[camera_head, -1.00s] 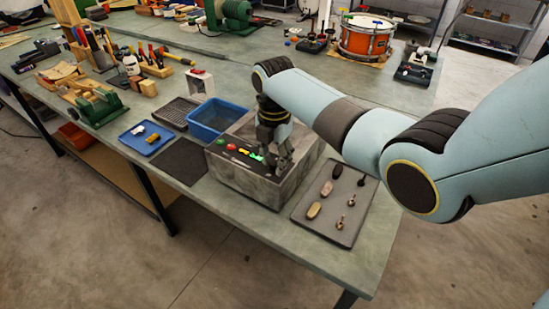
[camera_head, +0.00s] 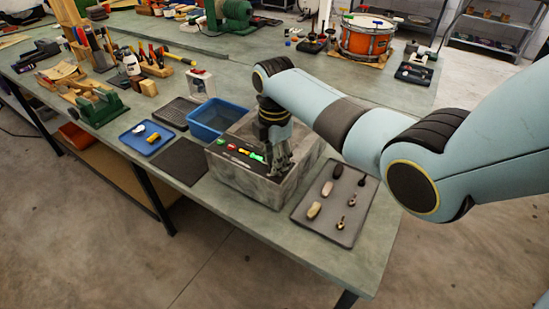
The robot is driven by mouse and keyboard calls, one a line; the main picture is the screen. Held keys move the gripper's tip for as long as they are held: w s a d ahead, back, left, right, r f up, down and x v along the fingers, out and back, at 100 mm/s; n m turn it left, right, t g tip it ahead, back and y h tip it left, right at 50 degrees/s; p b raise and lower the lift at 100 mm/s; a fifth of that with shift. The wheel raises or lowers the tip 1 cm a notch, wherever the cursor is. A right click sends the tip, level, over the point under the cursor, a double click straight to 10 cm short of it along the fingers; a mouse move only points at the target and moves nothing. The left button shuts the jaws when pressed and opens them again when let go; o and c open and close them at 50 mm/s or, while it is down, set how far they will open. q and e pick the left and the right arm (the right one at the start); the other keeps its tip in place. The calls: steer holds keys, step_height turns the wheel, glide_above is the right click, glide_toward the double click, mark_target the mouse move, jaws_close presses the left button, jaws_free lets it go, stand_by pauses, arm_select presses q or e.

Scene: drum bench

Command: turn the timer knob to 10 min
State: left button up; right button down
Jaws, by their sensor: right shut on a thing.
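A grey box-shaped machine (camera_head: 240,178) stands near the front edge of the bench. Its dark control panel (camera_head: 228,145) carries a red button (camera_head: 231,147), a green button (camera_head: 221,141) and a bright green mark (camera_head: 257,156). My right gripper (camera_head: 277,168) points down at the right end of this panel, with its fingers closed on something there. The timer knob is hidden by the fingers, so its pointer and setting cannot be read. My left gripper is not in view.
A blue bin (camera_head: 215,119) stands just behind the machine. A grey tray (camera_head: 336,203) with several small parts lies to its right. A blue tray (camera_head: 147,138) and a dark mat (camera_head: 180,161) lie to its left. An orange drum (camera_head: 366,38) stands farther back.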

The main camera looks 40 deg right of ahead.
steer(key=m, duration=0.7)
steer(key=shift+f, duration=0.1)
steer(key=m, duration=0.4)
steer(key=shift+s, duration=0.1)
steer(key=m, duration=0.4)
steer(key=shift+m, duration=0.3)
steer(key=m, duration=0.3)
steer(key=shift+m, duration=0.3)
steer(key=m, duration=0.4)
steer(key=shift+m, duration=0.3)
steer(key=m, duration=0.3)
steer(key=shift+m, duration=0.3)
steer(key=shift+a+m, duration=0.1)
steer(key=shift+m, duration=1.8)
